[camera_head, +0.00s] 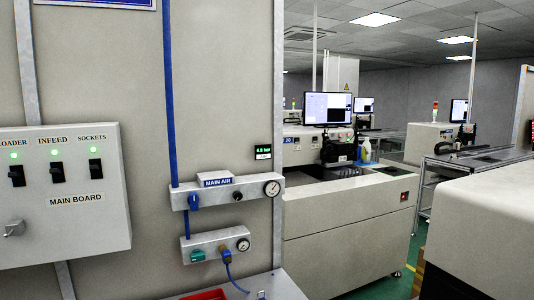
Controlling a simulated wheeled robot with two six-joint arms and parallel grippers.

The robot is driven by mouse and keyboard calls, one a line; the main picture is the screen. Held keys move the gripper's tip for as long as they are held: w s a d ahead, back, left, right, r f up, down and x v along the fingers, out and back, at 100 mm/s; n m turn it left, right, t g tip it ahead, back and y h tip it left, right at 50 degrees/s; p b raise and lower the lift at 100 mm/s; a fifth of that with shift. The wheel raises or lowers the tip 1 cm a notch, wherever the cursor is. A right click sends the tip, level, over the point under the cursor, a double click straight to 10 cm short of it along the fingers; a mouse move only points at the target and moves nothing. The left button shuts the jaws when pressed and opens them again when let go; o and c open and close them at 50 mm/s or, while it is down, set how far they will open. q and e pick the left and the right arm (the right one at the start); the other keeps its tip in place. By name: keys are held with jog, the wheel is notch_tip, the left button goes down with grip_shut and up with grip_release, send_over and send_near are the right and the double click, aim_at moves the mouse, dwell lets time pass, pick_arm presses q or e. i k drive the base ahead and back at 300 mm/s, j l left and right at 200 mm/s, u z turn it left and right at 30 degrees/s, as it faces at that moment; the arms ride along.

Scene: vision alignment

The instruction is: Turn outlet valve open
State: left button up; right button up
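The MAIN AIR unit (228,195) is a grey bar on the wall panel, with a blue valve handle (194,200) hanging downward at its left, a black knob (238,195) and a round gauge (271,188). Below it, a second grey bar (213,240) carries a teal part (197,256), a blue fitting (225,252) with a blue hose running down, and a smaller gauge (243,244). No outlet label is readable, so I cannot tell which part is the outlet valve. Neither gripper is in view.
A MAIN BOARD box (62,195) with three black switches and green lights is at left. A small green-lit display (263,149) sits above the air unit. A ledge with a red item (205,295) is at the bottom. Machines stand at right, with green floor between.

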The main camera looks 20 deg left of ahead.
aim_at(198, 255)
jog(key=u, duration=0.35)
jog(key=k+j+u, duration=0.1)
jog(key=u, duration=0.25)
jog(key=j+u, duration=0.15)
jog(key=u, duration=0.2)
jog(key=k+j, duration=0.05)
